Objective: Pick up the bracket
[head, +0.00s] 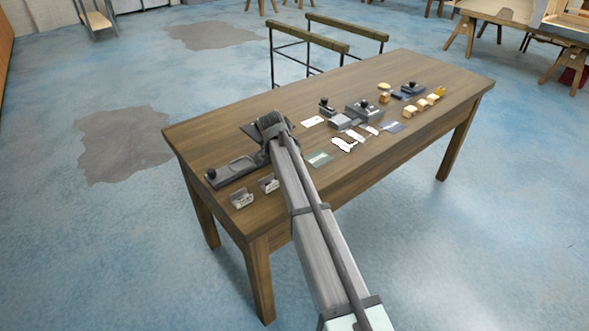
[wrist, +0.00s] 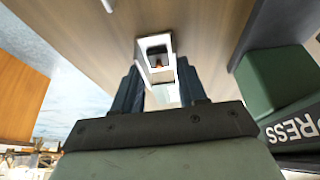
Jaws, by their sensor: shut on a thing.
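In the wrist view my gripper (wrist: 160,88) has its two dark fingers closed on a pale metal piece with a dark opening, which looks like the bracket (wrist: 155,42). The piece sticks out beyond the fingertips, over a brown wooden surface. In the head view my arm reaches over the left part of the table, and its end hides the fingers and what they hold. Two small grey bracket-like pieces, one (head: 242,198) near the front left corner and another (head: 269,184) beside it, lie left of my arm.
The wooden table (head: 225,132) carries a long grey tool with a black knob (head: 232,172) at the left. Hand planes (head: 364,110), cards and small wooden blocks (head: 410,112) crowd the middle and right. Dark-legged trestles (head: 310,45) stand behind. A green block (wrist: 275,80) is close right in the wrist view.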

